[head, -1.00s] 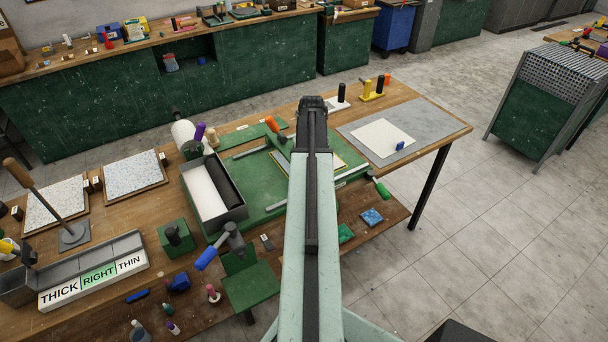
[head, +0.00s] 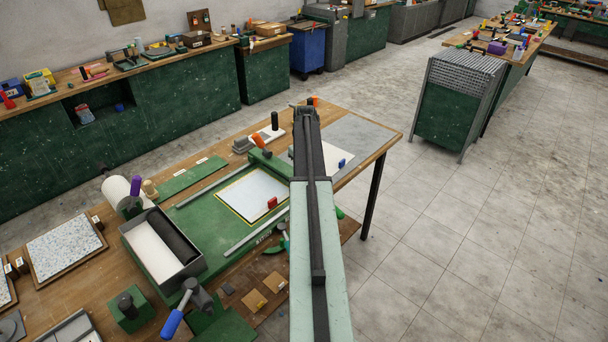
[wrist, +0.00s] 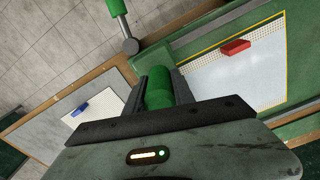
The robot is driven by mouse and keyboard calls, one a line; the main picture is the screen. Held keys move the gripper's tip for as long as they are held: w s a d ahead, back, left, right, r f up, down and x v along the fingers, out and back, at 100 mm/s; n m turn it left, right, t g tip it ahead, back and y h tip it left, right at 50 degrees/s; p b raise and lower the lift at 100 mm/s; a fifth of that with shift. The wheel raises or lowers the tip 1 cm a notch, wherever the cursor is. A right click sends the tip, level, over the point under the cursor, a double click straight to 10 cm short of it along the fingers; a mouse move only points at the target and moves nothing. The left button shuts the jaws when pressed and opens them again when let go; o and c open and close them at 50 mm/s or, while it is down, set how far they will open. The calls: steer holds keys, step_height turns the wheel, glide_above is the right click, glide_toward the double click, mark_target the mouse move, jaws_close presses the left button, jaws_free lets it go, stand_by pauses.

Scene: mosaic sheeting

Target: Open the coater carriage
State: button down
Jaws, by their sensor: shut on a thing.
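The coater is a green bed (head: 226,229) with two metal rails, on the wooden bench. In the wrist view my gripper (wrist: 160,82) is shut on a green cylinder (wrist: 158,92), apparently a handle. Whether this belongs to the carriage I cannot tell. In the head view my own arm hides the fingers. A yellow-edged sheet (head: 250,195) with a red clip (head: 272,203) lies on the bed.
A grey plate (head: 365,138) with a white sheet and blue clip (head: 341,163) is at the bench's right end. In the wrist view another green handle (wrist: 117,7) on a metal rod stands close by. Open floor (head: 440,230) lies to the right.

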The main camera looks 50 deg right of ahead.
steer(key=shift+s+d, duration=0.2)
steer(key=shift+d, duration=0.1)
steer(key=c, duration=1.4)
jaws_free()
steer(key=o, duration=0.3)
steer(key=shift+d, duration=0.15)
steer(key=shift+o, duration=0.2)
steer(key=shift+w+a, duration=0.1)
steer(key=shift+a, duration=0.15)
step_height(320, 180, up, 8)
steer(key=p, duration=0.8)
